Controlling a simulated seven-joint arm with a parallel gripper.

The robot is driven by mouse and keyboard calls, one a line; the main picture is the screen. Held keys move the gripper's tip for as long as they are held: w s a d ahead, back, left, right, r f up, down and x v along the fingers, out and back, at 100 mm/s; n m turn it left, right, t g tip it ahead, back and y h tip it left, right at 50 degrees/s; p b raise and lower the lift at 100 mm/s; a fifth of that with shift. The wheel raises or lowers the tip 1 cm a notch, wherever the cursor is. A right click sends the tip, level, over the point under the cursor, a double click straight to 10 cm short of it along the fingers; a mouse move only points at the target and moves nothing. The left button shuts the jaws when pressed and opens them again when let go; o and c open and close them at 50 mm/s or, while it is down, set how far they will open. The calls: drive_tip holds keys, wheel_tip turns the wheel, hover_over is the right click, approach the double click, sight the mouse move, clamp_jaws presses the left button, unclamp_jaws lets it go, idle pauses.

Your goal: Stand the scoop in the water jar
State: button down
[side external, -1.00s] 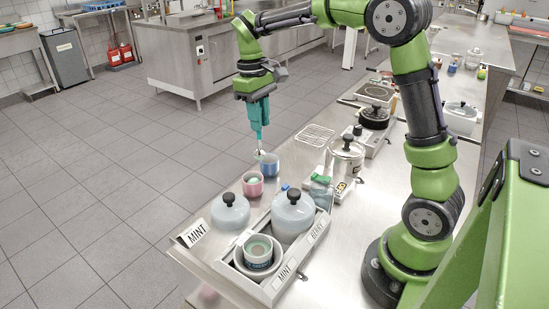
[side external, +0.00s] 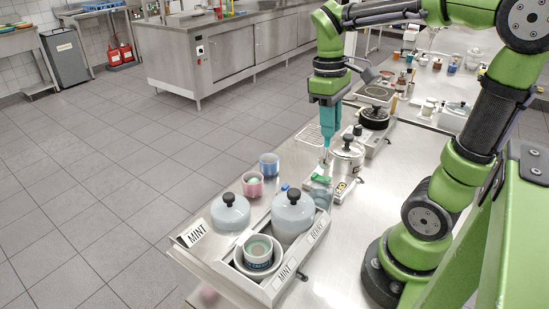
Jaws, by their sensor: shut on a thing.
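My gripper (side external: 326,140), with teal fingers pointing down, is shut on the scoop (side external: 325,158). Only a thin pale part of the scoop shows below the fingertips. The water jar (side external: 320,194) is clear and bluish and stands on the counter behind the grey tray. A green piece shows at its top. The scoop hangs upright just above the jar's mouth in this view. Whether its lower end is inside the rim is too small to tell.
A blue cup (side external: 269,164) and a pink cup (side external: 253,184) stand to the left. Lidded grey pots (side external: 293,214) and a tray (side external: 255,280) with MINT and BERRY signs are in front.

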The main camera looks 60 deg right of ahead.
sight(326, 160)
drive_tip(key=shift+f, duration=5.15)
drive_tip(key=c, duration=0.9)
unclamp_jaws()
drive_tip(key=shift+c, duration=0.2)
wheel_tip(326, 160, up, 17)
drive_tip(key=w, duration=0.2)
drive_tip(key=shift+f, duration=0.15)
